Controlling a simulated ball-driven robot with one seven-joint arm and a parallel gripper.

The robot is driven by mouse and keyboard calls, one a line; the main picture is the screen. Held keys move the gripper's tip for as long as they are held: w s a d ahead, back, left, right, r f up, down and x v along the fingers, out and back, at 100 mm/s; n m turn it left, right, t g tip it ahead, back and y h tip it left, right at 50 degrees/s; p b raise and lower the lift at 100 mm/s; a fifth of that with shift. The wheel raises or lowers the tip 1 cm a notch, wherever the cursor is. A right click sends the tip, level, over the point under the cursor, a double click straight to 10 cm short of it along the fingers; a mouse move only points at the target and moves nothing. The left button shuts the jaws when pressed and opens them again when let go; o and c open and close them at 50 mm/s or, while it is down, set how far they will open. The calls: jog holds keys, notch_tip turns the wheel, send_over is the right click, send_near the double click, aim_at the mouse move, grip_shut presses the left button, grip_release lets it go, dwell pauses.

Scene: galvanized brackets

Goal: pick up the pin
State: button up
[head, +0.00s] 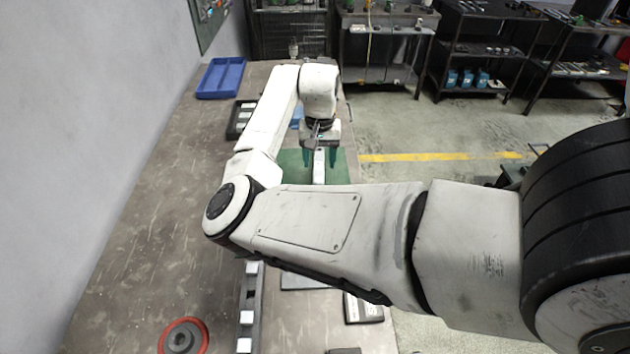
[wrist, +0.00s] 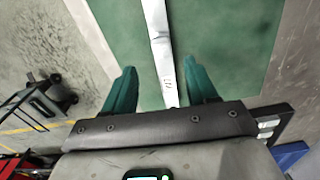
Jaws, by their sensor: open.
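My gripper (head: 319,160) hangs over the green mat (head: 290,160) on the workbench; it also shows in the wrist view (wrist: 159,66). Its two teal fingers are apart, with nothing clamped between them. A long, narrow, pale metal piece (wrist: 158,40) with small dark marks lies on the mat, its near end between the fingers. It also shows between the fingers in the head view (head: 319,170). It is the only pin-like thing I see, but I cannot tell for sure that it is the pin. Contact with the fingers is not visible.
A blue tray (head: 208,88) lies at the bench's far left, with a dark tray (head: 232,130) nearer the mat. A red-rimmed disc (head: 167,338) and a dark rail (head: 247,314) with pale blocks lie at the front. A wall borders the left. My arm hides much of the bench.

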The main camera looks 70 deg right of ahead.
aim_at(319, 180)
jog(key=shift+w+a+f+p, duration=0.1)
jog(key=shift+f+p, duration=0.7)
jog(key=shift+f, duration=2.55)
jog(key=shift+c, duration=0.3)
grip_shut()
